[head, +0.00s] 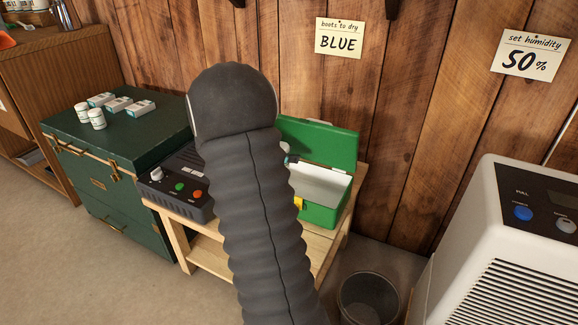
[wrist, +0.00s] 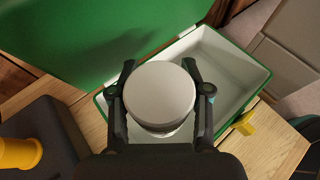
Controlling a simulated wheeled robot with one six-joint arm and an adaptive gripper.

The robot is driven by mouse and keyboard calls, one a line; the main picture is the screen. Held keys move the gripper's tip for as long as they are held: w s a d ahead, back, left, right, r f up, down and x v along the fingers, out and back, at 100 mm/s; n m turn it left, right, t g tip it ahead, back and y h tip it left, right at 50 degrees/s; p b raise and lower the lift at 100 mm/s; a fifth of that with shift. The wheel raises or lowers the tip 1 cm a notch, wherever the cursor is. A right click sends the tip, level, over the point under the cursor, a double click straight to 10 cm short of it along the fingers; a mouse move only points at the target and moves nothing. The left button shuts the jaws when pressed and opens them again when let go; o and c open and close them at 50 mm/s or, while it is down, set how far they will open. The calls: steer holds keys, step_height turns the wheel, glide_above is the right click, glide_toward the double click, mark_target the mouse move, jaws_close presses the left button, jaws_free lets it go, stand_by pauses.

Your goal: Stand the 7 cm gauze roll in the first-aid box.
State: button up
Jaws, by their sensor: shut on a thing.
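The gauze roll (wrist: 160,92) is a white round piece, seen end-on from above in the wrist view. My gripper (wrist: 160,78) is shut on its sides. The first-aid box (head: 323,214) is green with a white inside and stands open on the wooden bench; it also shows in the wrist view (wrist: 262,75). Its green lid (head: 318,143) is raised at the back. The roll is over the left part of the box's opening; its lower end is hidden, so I cannot tell its height above the floor.
A dark control unit (head: 178,186) with knobs stands left of the box on the bench (head: 213,258). A yellow latch (wrist: 244,122) sticks out at the box's front. The box's right part is empty. A bin (head: 368,300) and a white dehumidifier (head: 510,240) stand to the right.

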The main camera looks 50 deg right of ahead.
steer(key=shift+w+d+f, duration=0.2)
steer(key=shift+d+f, duration=0.1)
steer(key=shift+f, duration=0.55)
steer(key=shift+w+d+f, duration=0.2)
steer(key=shift+d+f, duration=0.1)
steer(key=shift+f, duration=0.6)
steer(key=shift+w+d+f, duration=0.2)
steer(key=shift+d+f, duration=0.1)
steer(key=shift+f, duration=0.55)
steer(key=shift+f, duration=0.1)
steer(key=shift+f+b, duration=0.35)
steer(key=shift+b, duration=0.05)
steer(key=shift+f, duration=0.2)
steer(key=o, duration=1.1)
